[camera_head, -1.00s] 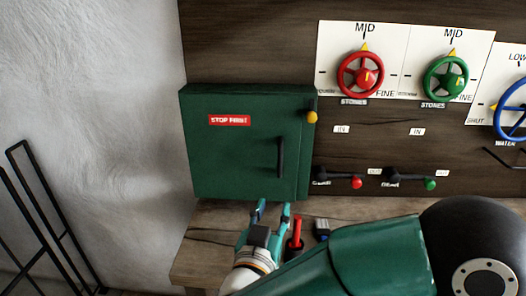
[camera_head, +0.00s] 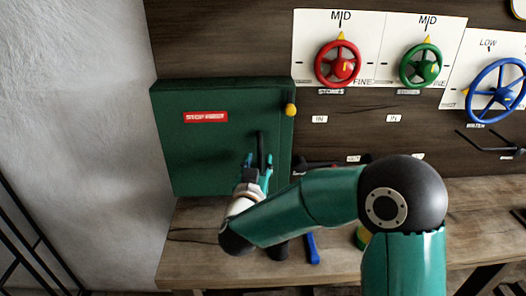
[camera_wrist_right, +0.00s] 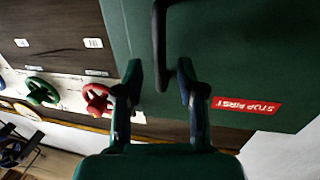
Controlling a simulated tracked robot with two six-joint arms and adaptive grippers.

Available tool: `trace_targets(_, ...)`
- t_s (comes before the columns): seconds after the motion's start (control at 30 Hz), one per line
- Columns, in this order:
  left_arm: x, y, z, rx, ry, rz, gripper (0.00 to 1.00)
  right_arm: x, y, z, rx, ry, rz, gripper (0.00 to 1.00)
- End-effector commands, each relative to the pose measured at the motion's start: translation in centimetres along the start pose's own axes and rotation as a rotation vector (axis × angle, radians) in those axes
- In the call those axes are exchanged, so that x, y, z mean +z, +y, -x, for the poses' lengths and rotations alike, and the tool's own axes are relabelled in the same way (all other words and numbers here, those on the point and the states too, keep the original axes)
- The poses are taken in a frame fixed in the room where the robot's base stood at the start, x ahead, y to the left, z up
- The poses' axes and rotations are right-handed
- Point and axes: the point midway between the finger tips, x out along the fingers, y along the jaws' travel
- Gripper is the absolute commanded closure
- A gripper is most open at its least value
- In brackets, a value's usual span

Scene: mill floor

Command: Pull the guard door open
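The guard door (camera_head: 205,150) is a dark green panel with a red "STOP FIRST" label, and it looks closed. Its black vertical handle (camera_head: 261,148) is near the right edge. My right gripper (camera_head: 257,162) is at the handle's lower part, in front of the door. In the right wrist view, the handle (camera_wrist_right: 160,40) reaches down between the two spread fingers of the right gripper (camera_wrist_right: 162,78). The fingers are apart, with gaps visible beside the handle. The wrist view also shows the green door (camera_wrist_right: 235,45). My left gripper is not in view.
A yellow knob (camera_head: 290,110) is at the door's upper right edge. Red (camera_head: 338,64), green (camera_head: 420,63) and blue (camera_head: 497,90) handwheels are on the wooden panel to the right. A wooden bench (camera_head: 190,255) is below. A blue item (camera_head: 313,248) lies on it.

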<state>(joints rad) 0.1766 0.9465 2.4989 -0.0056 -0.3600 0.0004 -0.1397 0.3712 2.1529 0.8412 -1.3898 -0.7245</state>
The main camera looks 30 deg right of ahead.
Motion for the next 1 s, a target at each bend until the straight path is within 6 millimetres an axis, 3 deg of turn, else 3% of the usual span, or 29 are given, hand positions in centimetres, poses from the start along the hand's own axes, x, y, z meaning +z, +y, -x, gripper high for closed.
trace_targets(0.23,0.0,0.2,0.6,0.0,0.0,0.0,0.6,0.0,0.0,-2.9,0.0,-0.001,0.001,0.61)
trace_targets(0.6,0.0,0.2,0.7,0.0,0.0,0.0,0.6,0.0,-0.1,-3.4,-0.001,0.0,0.0,0.61)
trace_targets(0.83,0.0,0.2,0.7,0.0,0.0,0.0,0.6,0.0,-0.1,-3.4,-0.001,0.0,0.0,0.97)
trace_targets(1.0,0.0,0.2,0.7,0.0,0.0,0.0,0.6,0.0,-0.1,-3.4,0.0,0.0,0.0,1.0)
